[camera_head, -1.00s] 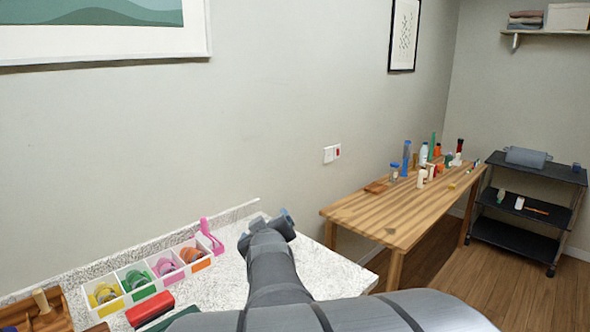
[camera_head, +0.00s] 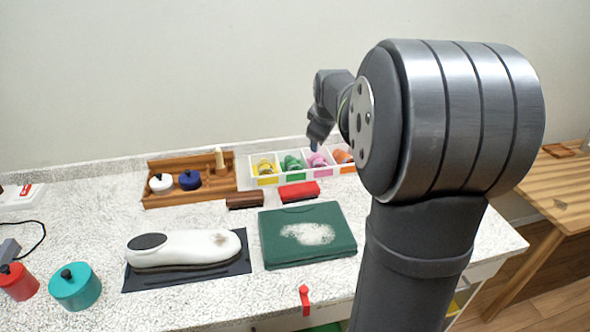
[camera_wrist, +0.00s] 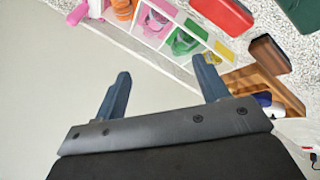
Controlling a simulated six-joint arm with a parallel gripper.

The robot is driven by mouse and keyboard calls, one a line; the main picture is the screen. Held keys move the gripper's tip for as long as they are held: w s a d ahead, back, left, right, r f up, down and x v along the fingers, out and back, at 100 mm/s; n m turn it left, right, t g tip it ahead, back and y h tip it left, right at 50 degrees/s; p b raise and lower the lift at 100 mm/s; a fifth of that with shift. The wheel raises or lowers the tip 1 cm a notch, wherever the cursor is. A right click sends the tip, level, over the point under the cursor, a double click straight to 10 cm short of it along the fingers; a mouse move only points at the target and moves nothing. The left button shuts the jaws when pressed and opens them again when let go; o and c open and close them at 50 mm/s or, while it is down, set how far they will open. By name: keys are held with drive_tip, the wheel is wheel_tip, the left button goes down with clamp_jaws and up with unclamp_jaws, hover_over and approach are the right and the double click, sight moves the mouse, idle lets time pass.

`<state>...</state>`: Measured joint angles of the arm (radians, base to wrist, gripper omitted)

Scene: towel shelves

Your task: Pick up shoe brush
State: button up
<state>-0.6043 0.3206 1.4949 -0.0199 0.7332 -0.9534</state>
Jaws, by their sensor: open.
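A brown wooden block that looks like the shoe brush (camera_head: 244,200) lies on the white speckled counter (camera_head: 85,215), in front of the wooden tray; it also shows at the right of the wrist view (camera_wrist: 269,54). A similar red block (camera_head: 299,190) lies just right of it, and in the wrist view (camera_wrist: 221,15) it is near the top. My gripper (camera_head: 315,143) is above the back of the counter, over the white divided box. In the wrist view my gripper (camera_wrist: 162,86) is open, with nothing between its two blue-grey fingers. It is apart from both blocks.
The white box (camera_head: 264,180) holds several coloured items. A wooden tray (camera_head: 190,199) holds a white and a blue lidded pot. A white shoe (camera_head: 185,248) on a dark mat and a folded green cloth (camera_head: 280,250) lie in front. The wall is close behind.

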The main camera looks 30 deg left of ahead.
drive_tip(key=s+a+f+n+g+h, duration=0.1)
drive_tip(key=s+a+n+g, duration=0.3)
drive_tip(key=a, duration=0.5)
drive_tip(key=n+g+h, duration=0.2)
drive_tip(key=n+h, duration=0.1)
drive_tip(key=n, duration=0.1)
hover_over(245, 195)
drive_tip(key=f, duration=0.1)
drive_tip(key=shift+n, duration=0.3)
wheel_tip(245, 195, down, 17)
drive_tip(key=shift+a+f, duration=0.1)
drive_tip(key=shift+f, duration=0.05)
drive_tip(key=c, duration=1.1)
wheel_tip(245, 195, up, 4)
drive_tip(key=shift+r, duration=0.1)
drive_tip(key=w+d+r, duration=0.4)
drive_tip(key=d+r, duration=0.3)
drive_tip(key=d, duration=0.3)
drive_tip(key=shift+w+d, duration=0.25)
drive_tip(key=shift+d, duration=0.15)
